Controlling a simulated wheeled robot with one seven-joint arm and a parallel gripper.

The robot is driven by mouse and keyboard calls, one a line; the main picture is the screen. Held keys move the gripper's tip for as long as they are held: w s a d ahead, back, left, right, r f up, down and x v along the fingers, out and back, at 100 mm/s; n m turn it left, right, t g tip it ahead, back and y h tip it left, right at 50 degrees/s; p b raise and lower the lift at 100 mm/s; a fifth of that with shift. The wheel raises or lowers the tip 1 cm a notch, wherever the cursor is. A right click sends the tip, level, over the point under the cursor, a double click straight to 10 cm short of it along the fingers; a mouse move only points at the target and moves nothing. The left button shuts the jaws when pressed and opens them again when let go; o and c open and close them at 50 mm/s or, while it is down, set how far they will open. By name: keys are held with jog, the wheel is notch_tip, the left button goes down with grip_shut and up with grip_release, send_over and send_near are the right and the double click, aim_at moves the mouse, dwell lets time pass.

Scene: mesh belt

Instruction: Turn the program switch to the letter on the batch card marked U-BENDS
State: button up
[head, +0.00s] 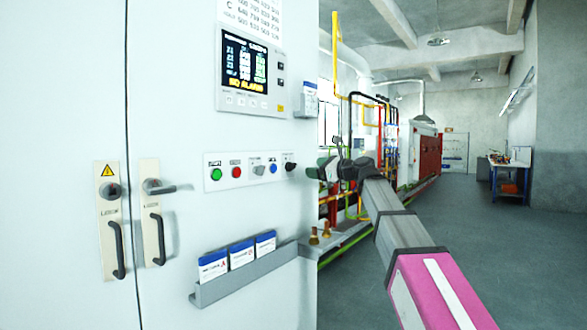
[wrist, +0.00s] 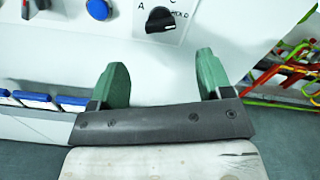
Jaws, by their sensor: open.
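The program switch, a black knob (wrist: 160,19), is at the top of the wrist view, with letters A and C printed around it and blurred marks at its right. It also shows at the right end of the button row in the head view (head: 290,163). Which letter it points to is unclear. My gripper (wrist: 160,65) has green fingers spread apart, empty, with the knob beyond them and roughly between them. In the head view, it is just right of the knob. Batch cards (head: 212,266), (head: 241,254) and (head: 265,243) stand in a grey rack; their writing is too small to read.
A display panel (head: 250,65) is above the button row. A blue button (wrist: 98,9) is left of the knob. Two door handles (head: 118,248) and (head: 157,240) stick out at left. The grey rack (head: 225,282) projects below the buttons. Open floor lies at right.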

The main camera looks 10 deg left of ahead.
aim_at(294, 167)
jog(key=x, duration=1)
jog(key=shift+a, duration=0.2)
jog(key=c, duration=0.9)
